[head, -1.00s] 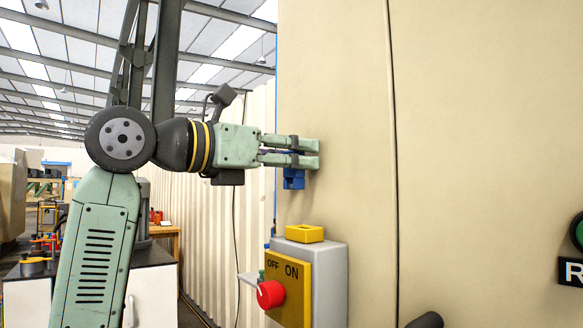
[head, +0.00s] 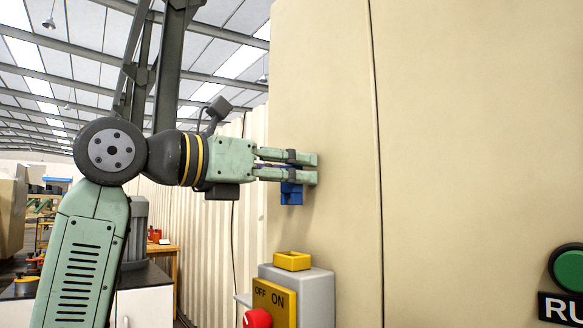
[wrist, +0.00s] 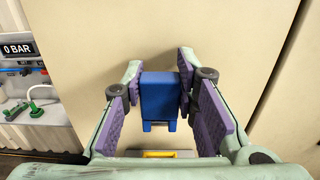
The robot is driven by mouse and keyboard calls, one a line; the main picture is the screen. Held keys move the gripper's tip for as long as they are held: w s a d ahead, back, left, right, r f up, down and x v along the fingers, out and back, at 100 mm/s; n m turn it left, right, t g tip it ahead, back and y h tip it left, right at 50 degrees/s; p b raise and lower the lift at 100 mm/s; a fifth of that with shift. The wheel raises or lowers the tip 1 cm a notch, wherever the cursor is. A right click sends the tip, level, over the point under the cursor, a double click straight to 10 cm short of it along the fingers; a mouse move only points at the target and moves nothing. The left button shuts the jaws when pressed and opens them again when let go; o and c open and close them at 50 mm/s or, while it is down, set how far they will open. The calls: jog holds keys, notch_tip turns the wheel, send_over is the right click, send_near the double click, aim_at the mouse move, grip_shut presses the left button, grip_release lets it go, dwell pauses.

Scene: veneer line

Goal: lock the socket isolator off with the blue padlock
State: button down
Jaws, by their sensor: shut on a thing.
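My gripper (head: 316,168) is shut on the blue padlock (head: 291,193), which hangs below the fingers in the head view. In the wrist view the padlock (wrist: 159,96) sits upright between the purple finger pads, with two short legs at its lower end. The socket isolator (head: 318,295) is a grey box on the cream cabinet, below the padlock with a clear gap between them. It has a yellow OFF/ON plate (head: 283,311), a yellow block (head: 292,261) on top and a red knob (head: 257,318), cut off by the picture's bottom edge. I cannot tell the knob's setting.
The cream cabinet (head: 440,130) stands close beyond my fingertips. A green button (head: 568,269) with a partly cut-off label is at the right. In the wrist view a "0 BAR" sign (wrist: 17,49) and green fittings are at the left.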

aim_at(310, 227)
jog(key=shift+f+b, duration=1.95)
jog(key=shift+f, duration=0.95)
jog(key=shift+f+b, duration=0.6)
jog(key=shift+f, duration=0.85)
jog(key=c, duration=1.2)
grip_release()
jog(key=v, duration=1.2)
